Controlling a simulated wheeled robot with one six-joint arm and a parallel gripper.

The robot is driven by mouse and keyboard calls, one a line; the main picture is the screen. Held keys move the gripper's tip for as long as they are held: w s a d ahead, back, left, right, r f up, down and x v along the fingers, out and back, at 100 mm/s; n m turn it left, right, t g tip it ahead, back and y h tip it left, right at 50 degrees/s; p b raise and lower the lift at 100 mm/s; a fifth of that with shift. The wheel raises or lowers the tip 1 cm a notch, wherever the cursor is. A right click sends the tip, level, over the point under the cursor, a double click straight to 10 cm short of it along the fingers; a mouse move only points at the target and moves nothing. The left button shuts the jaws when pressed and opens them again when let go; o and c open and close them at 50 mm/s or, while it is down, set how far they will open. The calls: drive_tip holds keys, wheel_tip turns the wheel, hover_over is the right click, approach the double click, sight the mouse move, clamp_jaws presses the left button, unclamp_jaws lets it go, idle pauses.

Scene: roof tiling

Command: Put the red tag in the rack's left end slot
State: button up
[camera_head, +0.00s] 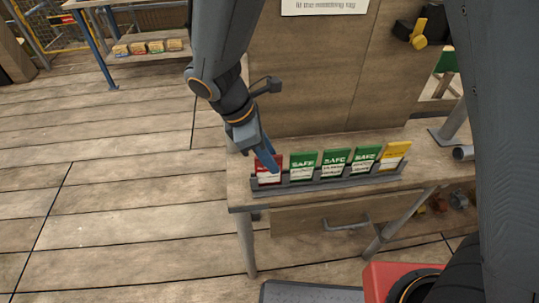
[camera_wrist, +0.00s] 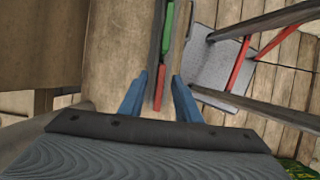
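The red tag (camera_head: 266,175) stands upright in the left end slot of the grey rack (camera_head: 330,183) on the wooden bench. In the wrist view, the red tag (camera_wrist: 158,97) shows edge-on as a narrow red strip. My gripper (camera_head: 270,160) is at this tag, pointing down, with a blue finger partly covering it. In the wrist view, my gripper (camera_wrist: 160,78) has its two blue fingers apart, one on each side of the tag, with gaps between. The tag's lower edge in the slot is hard to make out.
Three green SAFE tags (camera_head: 334,163) and a yellow tag (camera_head: 396,155) fill the rack to the right. A wooden backboard (camera_head: 330,90) with a sign rises behind. A grey pipe piece (camera_head: 463,153) lies at the bench's right. Bare bench top lies left of the rack.

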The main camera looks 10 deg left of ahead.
drive_tip(key=b+v, duration=0.1)
drive_tip(key=v, duration=0.7)
drive_tip(key=s+d+f+m+y, duration=0.1)
drive_tip(key=d+m+y, duration=0.1)
drive_tip(key=d+m, duration=0.8)
drive_tip(key=s+d+f+m+y, duration=0.1)
drive_tip(key=d+f+m+y, duration=0.1)
drive_tip(key=d+m, duration=0.8)
drive_tip(key=d, duration=0.7)
drive_tip(key=shift+f+m, duration=0.3)
